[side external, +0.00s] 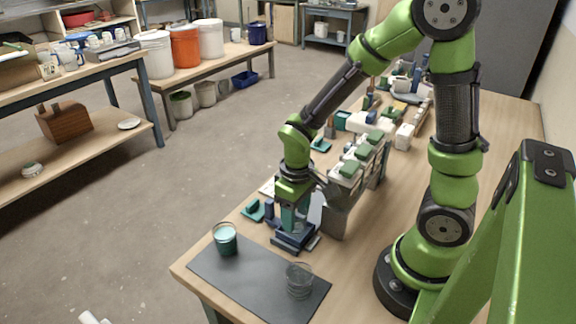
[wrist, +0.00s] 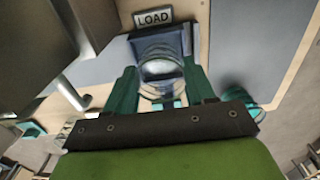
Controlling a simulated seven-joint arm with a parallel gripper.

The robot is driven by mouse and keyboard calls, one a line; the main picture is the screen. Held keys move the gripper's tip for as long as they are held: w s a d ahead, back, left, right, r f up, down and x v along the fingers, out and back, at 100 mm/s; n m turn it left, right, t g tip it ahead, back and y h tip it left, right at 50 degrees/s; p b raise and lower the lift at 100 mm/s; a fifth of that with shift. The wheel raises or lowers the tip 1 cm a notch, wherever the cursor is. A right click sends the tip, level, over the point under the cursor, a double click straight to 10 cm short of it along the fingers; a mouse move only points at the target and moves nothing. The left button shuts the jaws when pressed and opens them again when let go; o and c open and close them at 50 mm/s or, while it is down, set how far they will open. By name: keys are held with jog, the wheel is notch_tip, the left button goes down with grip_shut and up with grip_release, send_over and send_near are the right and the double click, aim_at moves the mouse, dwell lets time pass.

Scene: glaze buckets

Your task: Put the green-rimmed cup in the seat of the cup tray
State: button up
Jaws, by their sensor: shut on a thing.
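My gripper (side external: 294,222) points down at the blue cup tray (side external: 282,244), near the table's front edge. In the wrist view its two green fingers (wrist: 160,92) are shut on a clear, ringed cup (wrist: 160,68). The cup lies over the blue tray (wrist: 184,44), beside a LOAD plate (wrist: 153,16). I cannot tell its rim colour, nor whether its base rests in the seat. A teal-filled glass cup (side external: 225,240) and a clear cup (side external: 299,281) stand upright on the dark mat, apart from my gripper.
The dark mat (side external: 248,280) covers the table's near corner. A grey stand (side external: 340,205) with green-topped boxes rises just right of my gripper. A small green block (side external: 253,208) lies left of the tray. More clutter lines the table behind.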

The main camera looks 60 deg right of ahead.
jog(key=shift+f, duration=0.2)
jog(key=o, duration=0.9)
jog(key=shift+r, duration=0.1)
notch_tip(320, 180, up, 7)
jog(key=shift+f, duration=0.1)
jog(key=s+r+m+t, duration=0.1)
jog(key=r+t, duration=0.1)
jog(key=r, duration=0.2)
jog(key=s+a+r+m+t+y, duration=0.1)
jog(key=s+r+t, duration=0.1)
jog(key=r, duration=0.2)
jog(key=s+r+m+t+y, duration=0.1)
jog(key=r+m+t, duration=0.1)
jog(key=r, duration=0.3)
jog(key=shift+s+a+t, duration=0.2)
jog(key=shift+a+t, duration=0.2)
jog(key=shift+t, duration=0.2)
